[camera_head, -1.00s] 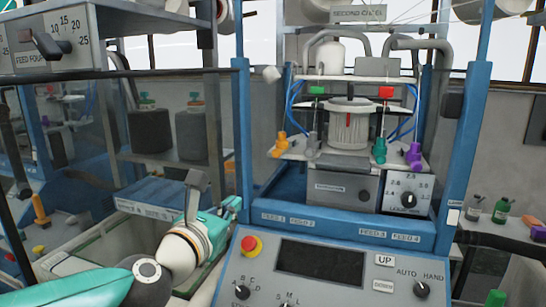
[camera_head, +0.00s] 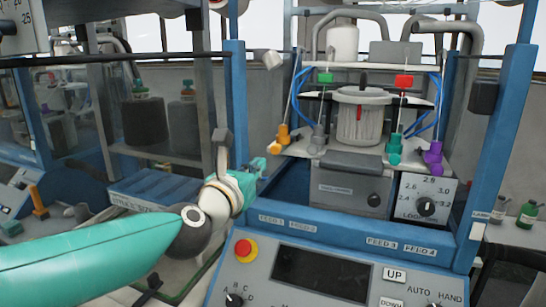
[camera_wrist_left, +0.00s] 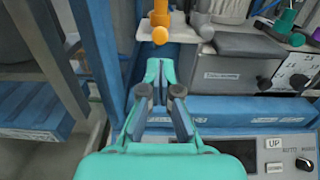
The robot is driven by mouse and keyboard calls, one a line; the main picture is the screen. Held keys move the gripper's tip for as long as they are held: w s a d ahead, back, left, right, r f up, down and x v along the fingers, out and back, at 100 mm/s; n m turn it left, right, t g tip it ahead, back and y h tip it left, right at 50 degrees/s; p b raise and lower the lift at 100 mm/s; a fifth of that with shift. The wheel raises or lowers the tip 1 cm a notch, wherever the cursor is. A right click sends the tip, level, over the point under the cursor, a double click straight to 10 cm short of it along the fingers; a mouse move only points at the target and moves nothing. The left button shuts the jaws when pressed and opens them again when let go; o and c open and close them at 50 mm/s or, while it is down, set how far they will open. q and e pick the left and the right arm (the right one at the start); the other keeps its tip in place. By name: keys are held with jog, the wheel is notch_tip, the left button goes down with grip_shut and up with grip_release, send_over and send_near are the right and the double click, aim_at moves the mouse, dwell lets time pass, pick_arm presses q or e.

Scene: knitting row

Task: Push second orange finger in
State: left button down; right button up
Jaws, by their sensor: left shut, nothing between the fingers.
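The orange finger (camera_head: 284,137) stands at the left front edge of the white plate on the blue-framed knitting machine. It also shows in the left wrist view (camera_wrist_left: 160,27), straight ahead of the fingertips and apart from them. Only one orange finger shows clearly on this machine. My left gripper (camera_head: 262,166) is teal and shut, with nothing between its fingers. It is below and left of the orange finger, by the blue frame; the left wrist view shows its fingertips (camera_wrist_left: 159,68) too. My right gripper is not in view.
Grey (camera_head: 317,139), teal (camera_head: 394,148) and purple (camera_head: 433,156) fingers stand along the same plate. A blue upright (camera_head: 238,95) rises just left of my gripper. The control panel (camera_head: 320,270) with a red button (camera_head: 245,249) lies below.

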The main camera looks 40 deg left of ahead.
aim_at(273, 151)
pick_arm(q)
jog(key=p+x, duration=0.1)
jog(key=x, duration=0.6)
jog(key=shift+w+a+r, duration=0.1)
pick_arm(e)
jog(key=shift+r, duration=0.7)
pick_arm(q)
jog(key=shift+a, duration=0.1)
